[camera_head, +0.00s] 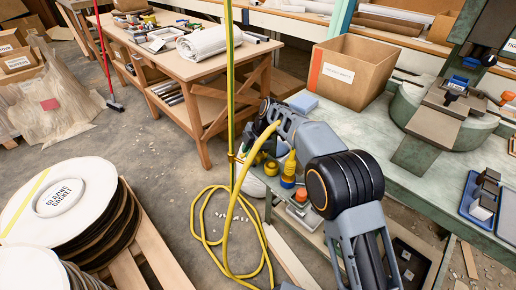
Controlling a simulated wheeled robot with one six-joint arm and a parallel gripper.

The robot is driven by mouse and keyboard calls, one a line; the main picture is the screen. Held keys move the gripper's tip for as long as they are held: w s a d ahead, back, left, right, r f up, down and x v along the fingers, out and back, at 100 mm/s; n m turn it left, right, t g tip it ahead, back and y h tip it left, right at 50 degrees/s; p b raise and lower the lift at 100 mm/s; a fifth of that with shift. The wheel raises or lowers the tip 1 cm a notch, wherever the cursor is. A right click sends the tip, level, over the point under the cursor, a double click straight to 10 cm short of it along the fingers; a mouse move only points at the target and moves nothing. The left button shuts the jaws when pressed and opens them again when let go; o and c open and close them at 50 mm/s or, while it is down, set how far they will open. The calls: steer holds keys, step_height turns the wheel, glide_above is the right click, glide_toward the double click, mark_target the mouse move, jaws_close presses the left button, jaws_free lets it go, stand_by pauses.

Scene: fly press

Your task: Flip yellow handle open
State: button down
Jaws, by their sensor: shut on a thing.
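A yellow handle (257,146) slants down to the left from my gripper, beside a tall yellow-green pole (230,90). My gripper (265,126) is at the upper end of this yellow piece and is shut on it. My own grey arm links hide part of the area behind and to the right. A brass-coloured fitting (236,157) sits on the pole, left of the gripper. Where the handle joins its mount is too small to tell.
A yellow hose (205,238) lies looped on the floor. Yellow fittings and a red-orange knob (302,196) are close by the arm. A green bench (415,185) with a cardboard box (352,72) stands right. Stacked gaskets (60,200) are left; a wooden table (185,68) is behind.

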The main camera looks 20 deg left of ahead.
stand_by(0.4)
steer(key=c, duration=1.1)
jaws_free()
